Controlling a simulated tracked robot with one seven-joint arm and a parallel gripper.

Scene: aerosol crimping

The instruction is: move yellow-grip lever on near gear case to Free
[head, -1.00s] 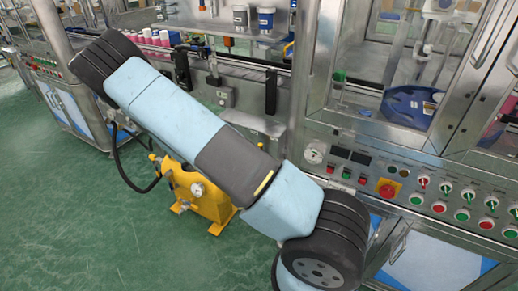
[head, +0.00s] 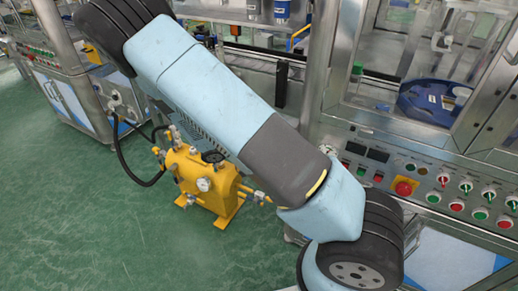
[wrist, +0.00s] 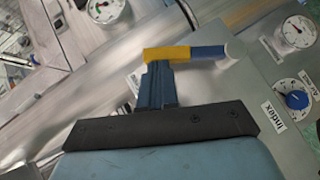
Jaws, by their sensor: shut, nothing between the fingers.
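In the wrist view, my gripper (wrist: 158,68) is shut, its dark blue fingers pressed together with nothing between them. A lever-like part with a yellow section (wrist: 167,54) and a blue section (wrist: 208,52) lies just past the fingertips. The yellow section is right at the tips; I cannot tell whether they touch. The blue section runs right to a pale round end (wrist: 232,48). A metal panel labelled "Index" (wrist: 272,110) lies to the right; I cannot tell whether it belongs to the gear case. No Free marking is readable. In the head view my gripper is hidden.
In the wrist view, a blue knob (wrist: 296,100) and a gauge (wrist: 298,31) are at right, and another gauge (wrist: 104,8) at top left. The head view shows a yellow floor unit (head: 208,190), a control panel (head: 446,204) and open green floor at left.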

